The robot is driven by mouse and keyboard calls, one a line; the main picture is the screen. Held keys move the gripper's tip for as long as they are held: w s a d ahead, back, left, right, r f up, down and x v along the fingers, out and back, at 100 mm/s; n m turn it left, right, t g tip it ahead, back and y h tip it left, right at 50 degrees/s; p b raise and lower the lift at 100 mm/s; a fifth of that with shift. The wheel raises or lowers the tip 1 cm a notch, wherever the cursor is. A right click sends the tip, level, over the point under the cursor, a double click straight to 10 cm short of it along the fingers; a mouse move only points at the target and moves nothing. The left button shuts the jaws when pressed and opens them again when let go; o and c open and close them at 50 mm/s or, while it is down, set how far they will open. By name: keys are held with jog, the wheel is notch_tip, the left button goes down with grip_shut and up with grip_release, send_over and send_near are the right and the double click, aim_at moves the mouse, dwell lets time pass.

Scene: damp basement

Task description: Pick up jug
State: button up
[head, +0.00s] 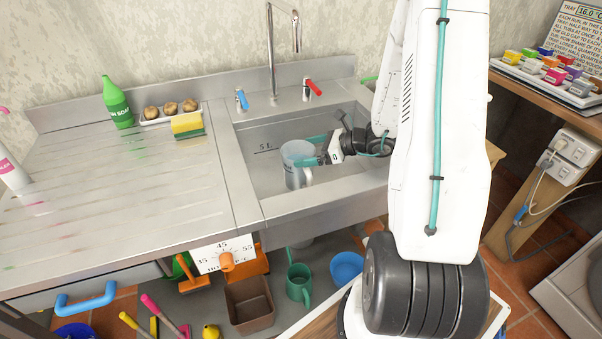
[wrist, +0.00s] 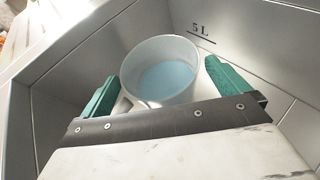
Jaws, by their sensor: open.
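The jug (head: 297,163) is a translucent whitish vessel with a handle, standing in the metal sink. In the wrist view the jug (wrist: 160,70) shows from above, with pale blue inside it. My gripper (head: 318,161) is down in the sink at the jug's right side in the head view. In the wrist view my gripper (wrist: 160,88) is open, with one teal finger on each side of the jug. I cannot tell whether either finger touches it. The jug's lower part is partly hidden by my gripper in the wrist view.
The sink (head: 265,205) has walls close around the jug, with a 5 L mark on one wall. A tap (head: 271,50) rises behind it. A green soap bottle (head: 117,103) and a yellow sponge (head: 187,124) stand on the drainboard at left.

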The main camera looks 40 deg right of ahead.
jog(key=shift+x, duration=1.5)
jog(key=shift+s, duration=0.1)
jog(key=c, duration=1.8)
